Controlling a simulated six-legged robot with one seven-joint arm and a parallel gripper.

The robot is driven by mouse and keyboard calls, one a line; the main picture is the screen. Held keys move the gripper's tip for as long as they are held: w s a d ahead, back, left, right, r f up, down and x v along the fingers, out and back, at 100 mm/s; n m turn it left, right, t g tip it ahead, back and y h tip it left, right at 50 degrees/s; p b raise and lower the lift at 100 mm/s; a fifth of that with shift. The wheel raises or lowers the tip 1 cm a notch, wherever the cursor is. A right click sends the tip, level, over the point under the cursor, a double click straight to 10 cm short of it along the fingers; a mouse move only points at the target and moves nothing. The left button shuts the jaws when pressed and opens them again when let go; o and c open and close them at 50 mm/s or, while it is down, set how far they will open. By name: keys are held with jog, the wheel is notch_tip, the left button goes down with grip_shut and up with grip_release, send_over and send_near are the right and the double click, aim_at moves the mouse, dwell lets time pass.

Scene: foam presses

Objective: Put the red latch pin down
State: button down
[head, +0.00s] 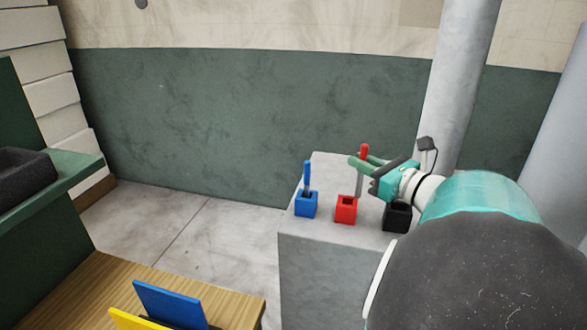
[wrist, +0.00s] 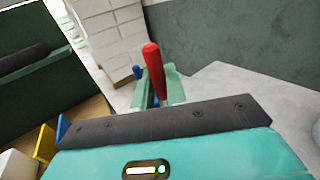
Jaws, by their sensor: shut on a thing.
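The red latch pin (head: 364,153) has a red handle and a grey shank. My gripper (head: 361,163) is shut on it and holds it upright above the grey block. In the wrist view the red latch pin (wrist: 154,70) stands between the green fingers of my gripper (wrist: 158,90). The red socket (head: 346,210) sits on the grey block, just below and slightly left of the pin, with a dark opening on top. Whether the pin's tip touches the socket is hard to tell.
A blue socket (head: 306,204) with a blue pin (head: 307,174) in it stands left of the red one. A black socket (head: 397,217) stands right, partly under my arm. The grey block (head: 325,265) has free top behind the sockets. A wooden bench (head: 110,280) holds blue and yellow panels.

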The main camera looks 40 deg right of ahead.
jog(key=w+f, duration=0.1)
jog(key=f, duration=0.1)
jog(key=w+f, duration=0.1)
jog(key=f, duration=0.1)
jog(key=w+f, duration=0.1)
jog(key=f, duration=0.1)
jog(key=shift+a, duration=0.15)
jog(key=shift+s+f, duration=0.1)
jog(key=shift+f, duration=0.15)
jog(key=c, duration=1.4)
grip_release()
